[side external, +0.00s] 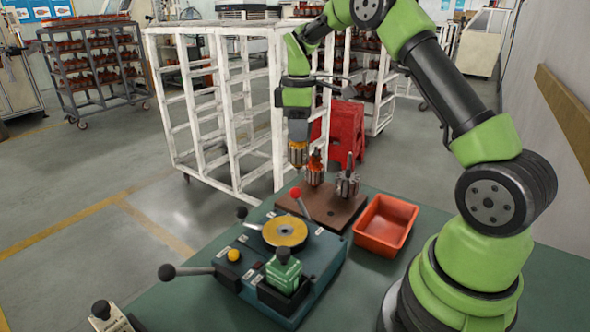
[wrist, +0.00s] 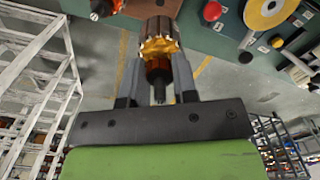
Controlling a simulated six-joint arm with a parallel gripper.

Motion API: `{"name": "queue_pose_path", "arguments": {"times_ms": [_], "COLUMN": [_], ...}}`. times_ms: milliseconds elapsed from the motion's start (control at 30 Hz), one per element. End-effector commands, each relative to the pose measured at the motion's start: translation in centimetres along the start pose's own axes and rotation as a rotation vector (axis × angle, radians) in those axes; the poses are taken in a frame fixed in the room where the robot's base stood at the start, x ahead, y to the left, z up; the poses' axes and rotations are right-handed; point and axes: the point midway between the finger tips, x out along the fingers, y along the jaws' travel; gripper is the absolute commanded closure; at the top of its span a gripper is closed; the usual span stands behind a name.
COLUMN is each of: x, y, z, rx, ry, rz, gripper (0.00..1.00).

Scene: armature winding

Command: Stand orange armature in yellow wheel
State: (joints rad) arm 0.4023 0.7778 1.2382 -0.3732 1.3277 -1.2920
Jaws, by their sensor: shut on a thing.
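My gripper (side external: 298,137) is shut on an orange armature (side external: 298,155), which hangs upright below the fingers, above the table's back edge. In the wrist view my gripper (wrist: 158,72) grips the shaft end of the armature (wrist: 158,45), with a finger on each side. The yellow wheel (side external: 285,231) lies flat on the dark teal winding machine, in front of and left of the held armature. It also shows at the top right of the wrist view (wrist: 268,12). Nothing stands in the wheel.
A brown board (side external: 325,208) behind the machine holds an orange armature (side external: 315,170) and a grey one (side external: 347,183). A red-knobbed lever (side external: 299,200) rises beside the wheel. An empty orange tray (side external: 385,225) sits at right. A white rack (side external: 215,110) stands behind.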

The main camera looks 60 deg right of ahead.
Motion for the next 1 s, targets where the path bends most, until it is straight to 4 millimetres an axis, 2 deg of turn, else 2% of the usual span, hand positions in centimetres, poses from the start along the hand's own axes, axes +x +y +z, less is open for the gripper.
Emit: {"name": "queue_pose_path", "arguments": {"times_ms": [100, 700, 767, 867, 1000], "x": [-0.7, -0.7, -0.9, -1.6, -2.6], "y": [0.0, -0.3, -0.9, -3.2, -8.1], "z": [0.0, -0.1, -0.4, -1.2, -2.1], "rx": [0.000, -0.007, -0.023, -0.077, -0.189], "ry": [0.002, 0.001, 0.000, 0.001, 0.001], "rz": [0.002, 0.001, 0.001, 0.001, 0.002], "gripper": [1.00, 1.00, 1.00, 1.00, 1.00]}}
